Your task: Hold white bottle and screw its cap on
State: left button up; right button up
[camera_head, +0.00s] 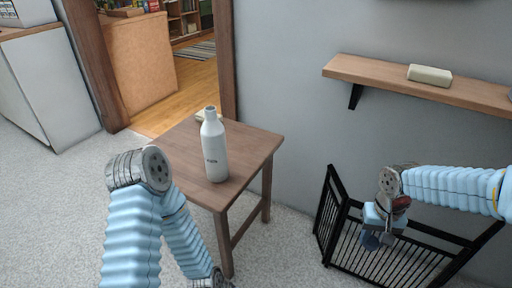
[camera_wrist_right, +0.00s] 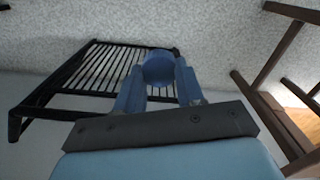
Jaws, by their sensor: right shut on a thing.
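The white bottle (camera_head: 213,150) stands upright on the small wooden table (camera_head: 262,145), with dark lettering on its front and a greyish neck at the top. My right gripper (camera_head: 377,238) is in front of the black slatted rack, well to the right of the bottle and apart from it. In the right wrist view my right gripper (camera_wrist_right: 158,84) is shut on a round blue cap (camera_wrist_right: 158,67), held between its blue fingertips. My left arm comes up at the lower left and bends down again; its gripper is out of view.
A black slatted rack (camera_head: 327,215) stands on the floor by the wall, close to my right gripper. A wooden shelf (camera_head: 440,88) with a pale block (camera_head: 429,75) is above it. The table has bare room around the bottle.

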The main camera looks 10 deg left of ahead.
aim_at(212, 132)
jog(key=j+z, duration=0.15)
jog(key=j, duration=0.35)
jog(key=j+z, duration=0.15)
jog(key=j, duration=0.35)
jog(key=k+j+z, duration=0.15)
jog(key=j, duration=0.35)
jog(key=k+j+z, duration=0.15)
jog(key=j, duration=0.3)
jog(key=i, duration=0.05)
